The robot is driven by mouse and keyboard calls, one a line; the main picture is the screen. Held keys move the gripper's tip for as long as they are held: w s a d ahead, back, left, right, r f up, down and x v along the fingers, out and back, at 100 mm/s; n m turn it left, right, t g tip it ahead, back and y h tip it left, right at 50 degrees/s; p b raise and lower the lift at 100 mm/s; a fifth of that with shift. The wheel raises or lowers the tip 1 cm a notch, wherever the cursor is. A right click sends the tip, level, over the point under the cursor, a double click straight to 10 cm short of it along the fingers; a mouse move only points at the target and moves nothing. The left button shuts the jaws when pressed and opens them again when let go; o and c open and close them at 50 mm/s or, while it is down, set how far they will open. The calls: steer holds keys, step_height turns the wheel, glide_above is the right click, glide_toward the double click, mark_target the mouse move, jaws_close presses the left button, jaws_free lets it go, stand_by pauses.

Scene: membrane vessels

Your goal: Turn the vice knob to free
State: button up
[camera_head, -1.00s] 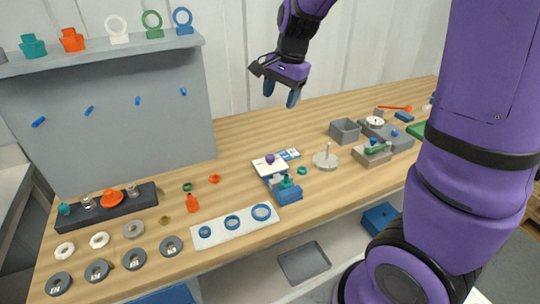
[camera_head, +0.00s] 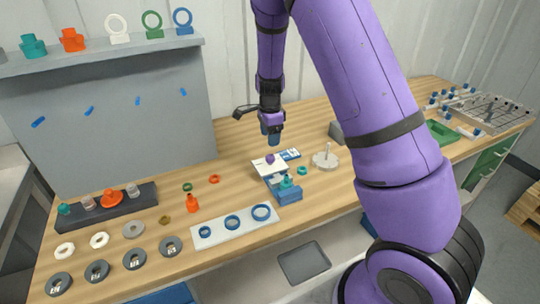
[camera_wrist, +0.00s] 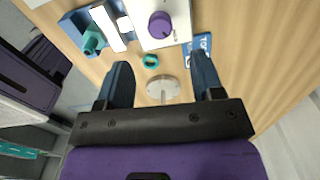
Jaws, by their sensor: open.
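The vice is a small blue and white fixture (camera_head: 289,195) on the wooden table, with a teal part (camera_head: 286,182) held in it. A purple knob (camera_head: 270,158) stands on its white plate (camera_head: 262,167). In the wrist view the purple knob (camera_wrist: 160,25) is at top centre on the white plate (camera_wrist: 180,42), beyond the fingertips. My gripper (camera_head: 272,137) is open and empty, pointing down above and slightly behind the knob.
A round metal disc with a post (camera_head: 325,158) and a teal ring (camera_head: 302,171) stand right of the vice. A white plate with blue rings (camera_head: 217,231) lies in front. A blue printed label (camera_head: 289,154) lies beside the knob.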

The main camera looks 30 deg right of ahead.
mark_target(270, 156)
step_height(270, 156, down, 8)
steer(key=shift+f, duration=0.2)
stand_by(0.3)
steer(key=c, duration=0.9)
